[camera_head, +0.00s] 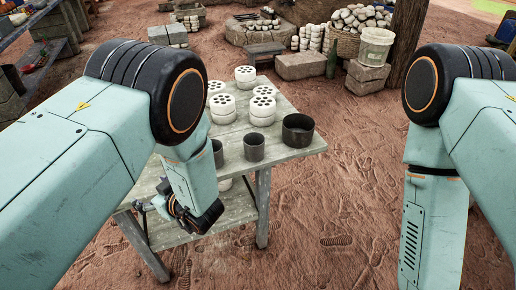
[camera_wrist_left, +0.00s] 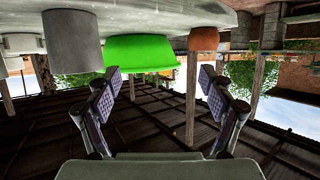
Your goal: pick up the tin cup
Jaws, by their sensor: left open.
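Two dark grey cups stand upright on the table in the head view: one whole cup (camera_head: 254,147) near the middle and one (camera_head: 217,153) partly hidden by my left arm. I cannot tell which is the tin cup. The wrist view is upside down and shows a plain grey cylinder (camera_wrist_left: 72,41), perhaps a cup, left of the jaws. My left gripper (camera_wrist_left: 160,82) is open, with nothing between its fingers. My right gripper is out of view.
A wide dark pot (camera_head: 298,131) and stacked white perforated discs (camera_head: 263,108) stand on the wooden table (camera_head: 285,155). The wrist view shows a bright green bowl (camera_wrist_left: 138,53) and a small terracotta object (camera_wrist_left: 204,40). Bare ground lies right of the table.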

